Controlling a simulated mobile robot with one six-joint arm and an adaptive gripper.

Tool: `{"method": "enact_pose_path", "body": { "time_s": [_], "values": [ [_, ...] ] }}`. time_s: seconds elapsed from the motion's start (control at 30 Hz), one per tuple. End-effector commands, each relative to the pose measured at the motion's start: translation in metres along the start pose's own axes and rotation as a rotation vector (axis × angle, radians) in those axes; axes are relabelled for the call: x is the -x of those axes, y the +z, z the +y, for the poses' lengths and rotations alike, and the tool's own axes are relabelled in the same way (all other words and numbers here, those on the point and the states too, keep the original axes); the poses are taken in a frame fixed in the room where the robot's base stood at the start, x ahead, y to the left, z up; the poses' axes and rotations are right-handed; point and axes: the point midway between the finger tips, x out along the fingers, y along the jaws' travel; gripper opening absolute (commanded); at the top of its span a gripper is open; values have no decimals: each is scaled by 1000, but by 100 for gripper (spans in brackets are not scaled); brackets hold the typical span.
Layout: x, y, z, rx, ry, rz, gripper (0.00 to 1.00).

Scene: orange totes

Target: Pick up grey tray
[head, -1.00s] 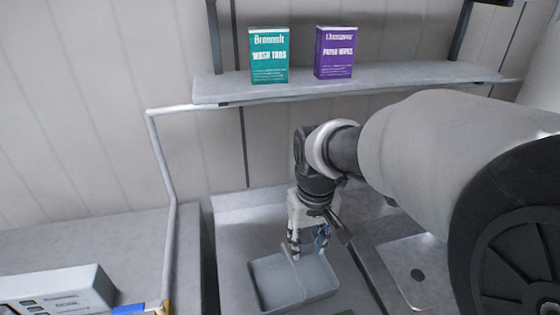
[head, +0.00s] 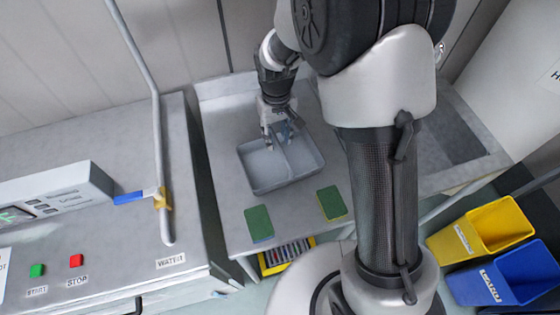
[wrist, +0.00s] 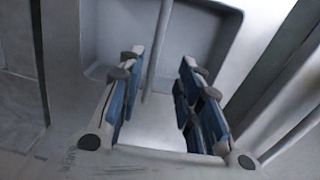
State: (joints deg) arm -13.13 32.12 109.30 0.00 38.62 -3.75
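The grey tray (head: 262,168) lies on the grey worktop in the head view, with a divider running across its middle. My gripper (head: 278,143) points down over the tray, at the far part of the divider. In the wrist view the two blue-padded fingers of my gripper (wrist: 160,65) stand apart, one on each side of the divider (wrist: 159,45). The tray (wrist: 205,42) fills the upper part of that view. I see no finger pressed against the divider. How deep the fingertips reach is hard to tell.
A green sponge (head: 258,222) and another green sponge (head: 331,203) lie in front of the tray. A sink basin (head: 455,135) is at the right. A machine with start and stop buttons (head: 76,261) stands left. Yellow (head: 470,232) and blue (head: 500,278) bins stand at lower right.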

Motion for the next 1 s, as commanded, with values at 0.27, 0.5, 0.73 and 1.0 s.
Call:
{"method": "enact_pose_path", "body": {
  "time_s": [0.27,0.5,0.73,1.0],
  "values": [
    [-18,0,2,-1,0,0,33],
    [-52,3,8,-1,0,-2,33],
    [-65,2,8,-1,0,1,33],
    [-64,2,8,0,0,1,22]
  ]
}}
